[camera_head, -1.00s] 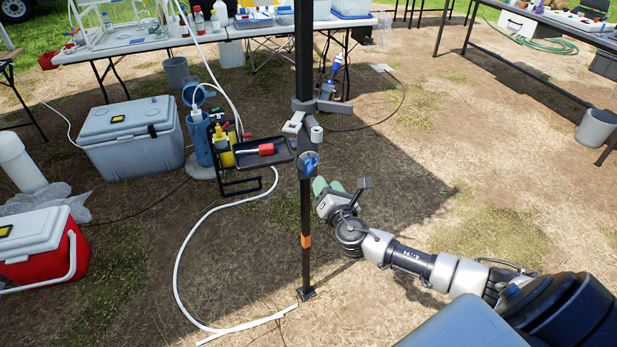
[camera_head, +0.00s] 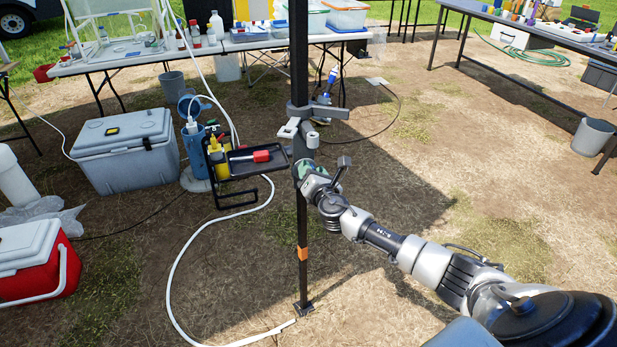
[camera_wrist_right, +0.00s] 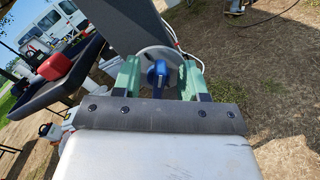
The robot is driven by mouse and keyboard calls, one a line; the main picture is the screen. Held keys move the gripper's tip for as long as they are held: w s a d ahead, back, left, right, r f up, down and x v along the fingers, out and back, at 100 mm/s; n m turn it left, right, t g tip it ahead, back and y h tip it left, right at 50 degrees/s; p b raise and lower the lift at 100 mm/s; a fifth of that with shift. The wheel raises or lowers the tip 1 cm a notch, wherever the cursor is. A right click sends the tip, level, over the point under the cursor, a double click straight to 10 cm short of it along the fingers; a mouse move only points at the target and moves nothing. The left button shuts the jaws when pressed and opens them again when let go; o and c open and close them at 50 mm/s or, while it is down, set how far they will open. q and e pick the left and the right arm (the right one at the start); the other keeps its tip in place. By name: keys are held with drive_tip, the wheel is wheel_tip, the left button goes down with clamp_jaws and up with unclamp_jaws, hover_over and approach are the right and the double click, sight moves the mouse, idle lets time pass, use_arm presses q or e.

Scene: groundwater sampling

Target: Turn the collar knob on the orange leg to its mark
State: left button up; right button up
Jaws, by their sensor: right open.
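The dark upright leg (camera_head: 302,215) with an orange band (camera_head: 302,253) stands in the middle of the head view. Its blue collar knob (camera_wrist_right: 157,74) on a round grey plate (camera_wrist_right: 152,55) shows in the right wrist view. My right gripper (camera_wrist_right: 160,80) is open, with its green fingers on either side of the knob. I cannot tell whether they touch it. In the head view my right gripper (camera_head: 304,172) is at the leg and hides the knob. The mark on the collar is not clear. My left gripper is not in view.
A black tray (camera_head: 240,169) with a red-handled tool (camera_head: 252,156) sticks out left of the leg. A grey clamp (camera_head: 318,110) is on the leg above my gripper. A white hose (camera_head: 180,270) lies on the ground to the left. Ground on the right is mostly clear.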

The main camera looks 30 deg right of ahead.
clamp_jaws()
drive_tip(key=n+p, duration=0.1)
drive_tip(key=n, duration=0.1)
drive_tip(key=n+p, duration=0.1)
drive_tip(key=n, duration=0.1)
drive_tip(key=n+p, duration=0.1)
drive_tip(key=shift+w+a+r+n+p, duration=0.1)
drive_tip(key=shift+a+n+p, duration=0.2)
drive_tip(key=shift+a+n, duration=0.1)
drive_tip(key=shift+a+n+p, duration=0.1)
drive_tip(key=shift+n+p, duration=0.2)
drive_tip(key=shift+n, duration=0.1)
unclamp_jaws()
